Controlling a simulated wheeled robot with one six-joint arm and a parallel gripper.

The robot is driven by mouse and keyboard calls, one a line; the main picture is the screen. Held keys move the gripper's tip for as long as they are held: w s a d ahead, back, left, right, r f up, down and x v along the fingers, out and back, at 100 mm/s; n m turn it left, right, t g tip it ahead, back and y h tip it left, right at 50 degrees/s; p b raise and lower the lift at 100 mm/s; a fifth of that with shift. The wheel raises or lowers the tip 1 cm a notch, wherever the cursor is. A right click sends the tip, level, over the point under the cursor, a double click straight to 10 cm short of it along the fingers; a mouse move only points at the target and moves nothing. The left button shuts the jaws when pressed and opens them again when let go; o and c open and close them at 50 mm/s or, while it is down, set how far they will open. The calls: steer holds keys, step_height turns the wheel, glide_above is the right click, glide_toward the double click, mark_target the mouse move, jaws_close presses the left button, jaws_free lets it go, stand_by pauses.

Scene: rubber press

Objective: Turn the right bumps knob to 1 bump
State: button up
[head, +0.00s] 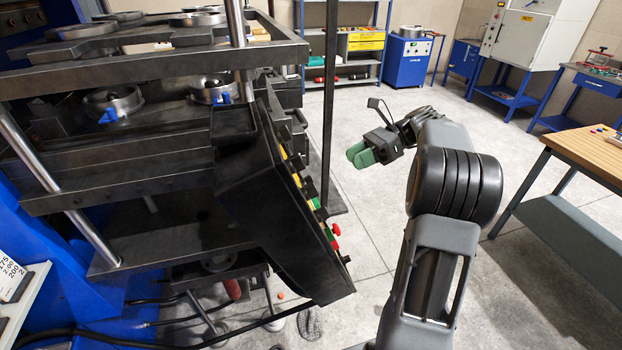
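The press's black control panel (262,200) is seen almost edge-on, its face turned to the right, away from this view. A red button (336,229), a green one (315,204) and some yellow parts (297,180) stick out along its edge. I cannot make out the right bumps knob or its setting. My gripper (357,153) has green fingers and is in the air to the right of the panel, apart from it. The fingers lie close together, with nothing seen between them.
The press frame (150,190) with its plates and round molds fills the left. A thin dark post (329,100) stands between the panel and my gripper. A wooden-topped bench (590,150) is at the right. The floor between is clear.

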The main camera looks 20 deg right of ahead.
steer(key=p+x, duration=0.1)
steer(key=x, duration=1.1)
steer(key=shift+a, duration=0.2)
steer(key=c, duration=0.6)
